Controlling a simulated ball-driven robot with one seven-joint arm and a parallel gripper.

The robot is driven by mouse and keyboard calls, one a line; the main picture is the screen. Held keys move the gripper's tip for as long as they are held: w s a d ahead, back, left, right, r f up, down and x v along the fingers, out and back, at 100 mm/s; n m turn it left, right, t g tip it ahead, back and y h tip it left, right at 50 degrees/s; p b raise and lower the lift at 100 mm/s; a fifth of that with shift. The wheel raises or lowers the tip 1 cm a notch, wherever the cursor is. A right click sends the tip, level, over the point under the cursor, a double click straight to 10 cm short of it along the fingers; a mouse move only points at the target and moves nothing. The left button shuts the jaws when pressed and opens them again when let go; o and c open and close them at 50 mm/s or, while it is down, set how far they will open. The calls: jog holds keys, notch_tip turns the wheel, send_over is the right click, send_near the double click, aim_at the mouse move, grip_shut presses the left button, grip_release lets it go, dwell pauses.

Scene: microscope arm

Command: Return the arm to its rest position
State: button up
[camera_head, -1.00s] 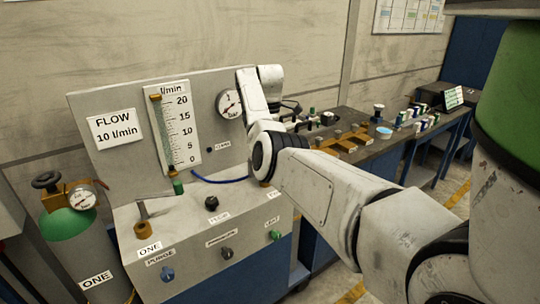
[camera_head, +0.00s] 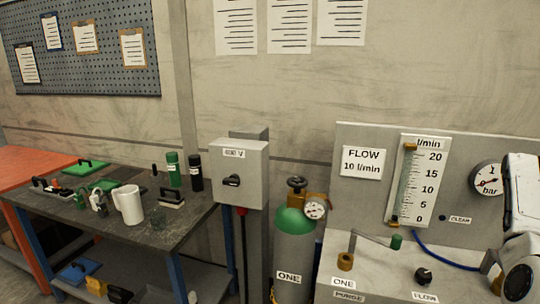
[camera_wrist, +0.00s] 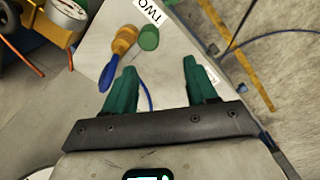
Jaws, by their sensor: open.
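My arm (camera_head: 518,225) shows in the head view only at the right edge, as white links in front of the flow panel. My gripper is outside the head view. In the wrist view my gripper (camera_wrist: 160,66) has two green fingers, spread apart with nothing held between them. I cannot tell how far these are from the fingers.
The flow panel (camera_head: 358,210) stands at the right, with a green-topped gas cylinder (camera_head: 293,247) beside it. A grey switch box (camera_head: 240,172) is further left. A dark bench (camera_head: 95,222) with a white mug (camera_head: 128,204) and bottles stands at the left.

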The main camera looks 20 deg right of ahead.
jog(key=w+a+f+m+h, duration=0.1)
jog(key=w+a+f+m, duration=0.15)
jog(key=a+f, duration=2.1)
jog(key=s+a, duration=0.8)
jog(key=a, duration=0.5)
jog(key=s+a+m+t+y, duration=0.1)
jog(key=s+a, duration=0.8)
jog(key=a, duration=0.4)
jog(key=shift+f, duration=0.2)
